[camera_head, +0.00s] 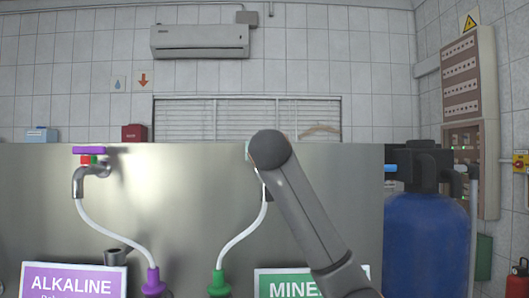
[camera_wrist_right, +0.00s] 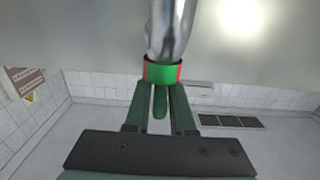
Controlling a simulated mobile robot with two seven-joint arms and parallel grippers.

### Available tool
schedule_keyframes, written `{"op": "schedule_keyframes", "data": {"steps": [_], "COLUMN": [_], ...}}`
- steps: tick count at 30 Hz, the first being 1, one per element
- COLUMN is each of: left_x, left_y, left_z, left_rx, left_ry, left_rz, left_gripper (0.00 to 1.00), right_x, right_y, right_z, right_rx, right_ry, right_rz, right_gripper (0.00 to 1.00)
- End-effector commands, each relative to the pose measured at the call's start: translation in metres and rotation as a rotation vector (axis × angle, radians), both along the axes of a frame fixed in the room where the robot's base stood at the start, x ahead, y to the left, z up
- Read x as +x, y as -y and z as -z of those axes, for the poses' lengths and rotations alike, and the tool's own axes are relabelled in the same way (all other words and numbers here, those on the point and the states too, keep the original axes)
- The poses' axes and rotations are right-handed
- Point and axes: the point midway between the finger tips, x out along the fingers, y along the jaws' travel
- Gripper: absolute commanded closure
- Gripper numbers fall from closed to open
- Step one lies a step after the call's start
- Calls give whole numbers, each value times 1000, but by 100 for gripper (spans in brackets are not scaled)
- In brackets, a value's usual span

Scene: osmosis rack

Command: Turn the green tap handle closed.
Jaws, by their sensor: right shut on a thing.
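The green tap handle (camera_wrist_right: 160,102) shows in the right wrist view, a narrow lever between the two fingers of my right gripper (camera_wrist_right: 160,108). The gripper is shut on it. A green collar (camera_wrist_right: 160,72) with red marks at its sides joins the handle to the shiny metal tap body (camera_wrist_right: 172,28). In the head view my right arm covers most of this tap, and only a sliver of green shows beside the arm's top end. My left gripper is in neither view.
A purple-handled tap (camera_head: 90,150) stands at left on the steel panel (camera_head: 190,190). White hoses run to a purple connector (camera_head: 153,282) and a green connector (camera_head: 218,284). Below are the ALKALINE sign (camera_head: 73,282) and a partly covered MINERAL sign (camera_head: 285,284). A blue tank (camera_head: 425,240) stands at right.

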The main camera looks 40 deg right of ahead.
Motion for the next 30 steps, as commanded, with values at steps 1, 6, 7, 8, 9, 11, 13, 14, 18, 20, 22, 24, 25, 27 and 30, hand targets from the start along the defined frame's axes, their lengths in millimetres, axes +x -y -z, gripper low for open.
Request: {"op": "schedule_keyframes", "data": {"steps": [1,6,7,8,9,11,13,14,18,20,22,24,25,27,30], "left_x": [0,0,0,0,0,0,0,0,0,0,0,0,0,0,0], "left_y": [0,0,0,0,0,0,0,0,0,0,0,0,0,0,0], "left_z": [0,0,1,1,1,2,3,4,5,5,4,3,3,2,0], "left_rx": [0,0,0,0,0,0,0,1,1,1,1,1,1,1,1], "left_ry": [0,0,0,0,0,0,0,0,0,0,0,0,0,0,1], "left_rz": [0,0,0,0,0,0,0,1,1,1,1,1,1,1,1], "left_gripper": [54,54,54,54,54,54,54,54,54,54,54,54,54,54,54], "right_x": [0,0,0,0,0,0,-1,-1,-1,-1,-1,-1,-1,-1,-1], "right_y": [0,0,0,0,0,0,0,0,1,1,1,2,1,2,2], "right_z": [0,0,0,0,0,0,0,0,0,-1,-1,-2,-2,-2,-2], "right_rx": [-1,0,-1,0,0,1,0,0,2,2,2,2,2,4,3], "right_ry": [1,1,2,3,3,2,4,4,4,6,4,6,6,6,5], "right_rz": [0,-11,-17,-24,-36,-59,-95,-114,-218,-271,-336,-403,-432,-499,-592], "right_gripper": [100,100,100,100,100,100,100,100,100,100,100,100,100,100,100]}}
